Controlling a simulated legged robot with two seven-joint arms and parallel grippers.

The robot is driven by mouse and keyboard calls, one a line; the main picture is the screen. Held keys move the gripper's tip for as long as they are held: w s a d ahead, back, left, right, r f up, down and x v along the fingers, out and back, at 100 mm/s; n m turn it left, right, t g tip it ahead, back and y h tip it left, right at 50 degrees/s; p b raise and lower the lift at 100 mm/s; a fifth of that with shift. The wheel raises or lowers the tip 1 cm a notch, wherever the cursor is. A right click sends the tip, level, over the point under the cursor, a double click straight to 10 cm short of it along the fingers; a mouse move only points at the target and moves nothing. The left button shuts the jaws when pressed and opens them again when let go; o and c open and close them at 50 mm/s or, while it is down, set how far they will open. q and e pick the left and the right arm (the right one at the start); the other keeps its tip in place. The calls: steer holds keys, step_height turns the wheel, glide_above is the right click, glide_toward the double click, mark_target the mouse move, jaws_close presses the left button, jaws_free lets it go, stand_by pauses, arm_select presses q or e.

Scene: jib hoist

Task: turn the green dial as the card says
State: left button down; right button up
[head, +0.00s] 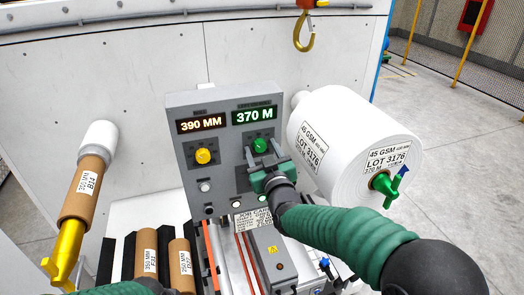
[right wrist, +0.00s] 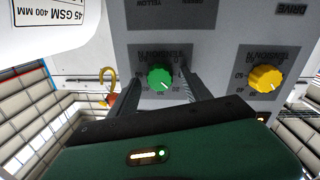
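The green dial (head: 260,144) is on the grey control panel (head: 185,112), under the display reading 370 M (head: 254,115). My right gripper (head: 262,151) is in front of it. In the right wrist view the green dial (right wrist: 160,78) sits between my two open fingers, with a gap on each side; contact is not visible. The yellow dial (head: 203,156) is to its left in the head view, under the display reading 390 MM (head: 201,124). A job card (head: 252,218) is below the panel, partly hidden by my right arm; its text is too small to read. My left gripper is out of view.
A large white roll (head: 345,140) labelled LOT 3176 is close right of my right gripper. A yellow hook (head: 303,32) hangs above. Brown cores (head: 147,262) lie at lower left. A grey box (head: 270,262) with a warning label stands below the panel.

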steer(key=shift+f, duration=0.1)
steer(key=shift+s+f+b, duration=0.15)
steer(key=shift+s+b, duration=0.15)
steer(key=shift+b, duration=0.05)
steer(key=b+v, duration=0.7)
steer(key=v, duration=0.9)
steer(key=shift+b, duration=0.35)
